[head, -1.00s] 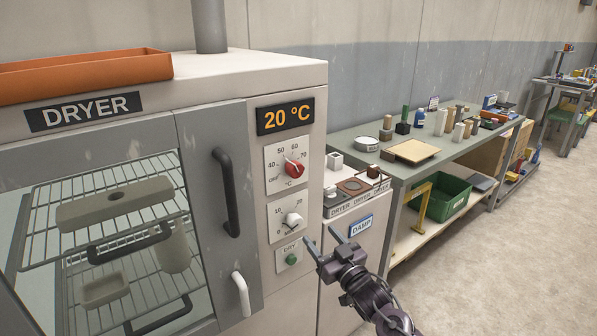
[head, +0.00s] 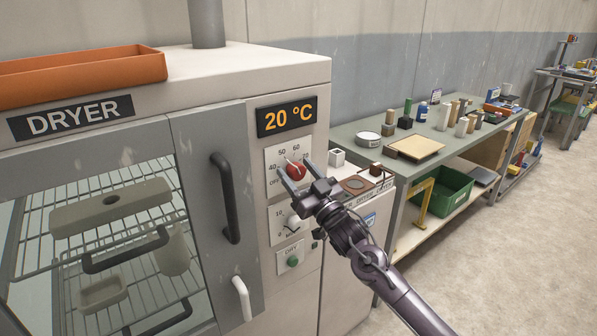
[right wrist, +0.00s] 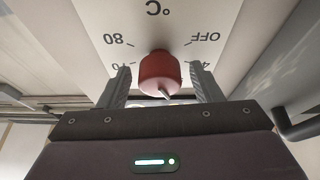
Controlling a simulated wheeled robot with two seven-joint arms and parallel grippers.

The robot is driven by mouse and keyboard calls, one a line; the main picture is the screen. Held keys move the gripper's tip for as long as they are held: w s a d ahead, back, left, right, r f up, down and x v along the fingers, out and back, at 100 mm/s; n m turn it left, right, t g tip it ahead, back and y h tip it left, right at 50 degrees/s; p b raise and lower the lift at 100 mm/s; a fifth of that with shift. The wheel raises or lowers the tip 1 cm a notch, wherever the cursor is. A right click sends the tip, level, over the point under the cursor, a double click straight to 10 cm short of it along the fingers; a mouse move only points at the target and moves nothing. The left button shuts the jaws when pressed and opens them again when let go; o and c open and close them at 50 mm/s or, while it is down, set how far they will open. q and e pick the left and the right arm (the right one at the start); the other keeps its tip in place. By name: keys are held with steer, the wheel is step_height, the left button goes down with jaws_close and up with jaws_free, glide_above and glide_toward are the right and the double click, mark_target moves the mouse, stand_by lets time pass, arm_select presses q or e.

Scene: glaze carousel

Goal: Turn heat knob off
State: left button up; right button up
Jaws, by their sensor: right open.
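The red heat knob (head: 296,170) sits on a white dial plate marked in °C on the dryer's front, below a display reading 20 °C (head: 286,116). Its pointer is up among the numbers, away from the OFF mark at the lower left. My right gripper (head: 294,177) is open at the knob. In the right wrist view the red knob (right wrist: 160,73) lies between the two spread fingers (right wrist: 161,88), with a gap on each side. The scale there appears upside down. My left gripper is not in view.
Below are a second, white knob (head: 292,222) and a green DRY button (head: 293,262). A dark door handle (head: 226,196) stands out left of the knob. A green-grey workbench (head: 365,128) with several small items is at the right.

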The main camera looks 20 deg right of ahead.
steer(key=shift+c, duration=0.9)
steer(key=c, duration=0.8)
steer(key=shift+n+y, duration=0.3)
